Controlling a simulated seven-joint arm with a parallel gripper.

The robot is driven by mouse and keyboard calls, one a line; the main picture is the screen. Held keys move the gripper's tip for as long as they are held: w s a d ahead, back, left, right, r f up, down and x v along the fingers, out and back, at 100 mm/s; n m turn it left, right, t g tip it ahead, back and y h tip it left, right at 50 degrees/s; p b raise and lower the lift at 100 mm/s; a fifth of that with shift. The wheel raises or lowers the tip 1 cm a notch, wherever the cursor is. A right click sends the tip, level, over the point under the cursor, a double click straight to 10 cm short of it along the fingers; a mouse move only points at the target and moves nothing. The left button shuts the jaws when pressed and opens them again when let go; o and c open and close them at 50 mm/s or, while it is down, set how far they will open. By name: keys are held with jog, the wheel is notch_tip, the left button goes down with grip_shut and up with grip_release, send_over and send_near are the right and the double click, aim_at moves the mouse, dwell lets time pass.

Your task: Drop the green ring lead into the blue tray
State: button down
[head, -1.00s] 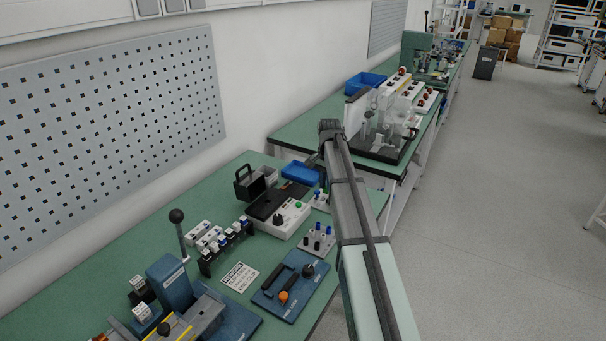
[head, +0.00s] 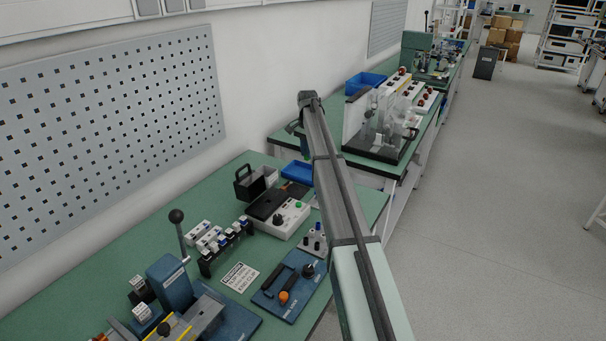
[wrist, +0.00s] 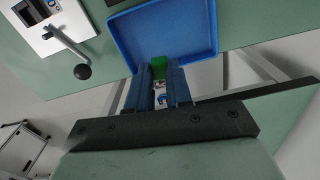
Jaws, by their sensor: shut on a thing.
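The blue tray (head: 293,169) lies on the near bench, partly hidden by my arm in the head view. It also shows in the wrist view (wrist: 205,42), open and with its visible floor empty. My gripper (wrist: 159,75) is shut on the green ring lead (wrist: 159,67), whose green part shows between the fingertips. In the wrist view the green part overlaps the near rim of the tray; its height above it is hard to tell. A small white and blue piece shows between the fingers below it; I cannot tell what it is.
A white control box (head: 284,218) and a black handled holder (head: 251,184) stand near the tray. A lever with a dark knob (wrist: 82,71) shows left of the tray in the wrist view. Another blue bin (head: 366,80) stands on the farther bench.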

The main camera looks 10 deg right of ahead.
aim_at(307, 160)
jog(key=shift+f, duration=2.3)
jog(key=c, duration=0.9)
grip_release()
jog(key=shift+c, duration=0.2)
jog(key=shift+r, duration=0.15)
notch_tip(307, 160, up, 14)
jog(key=shift+f, duration=0.2)
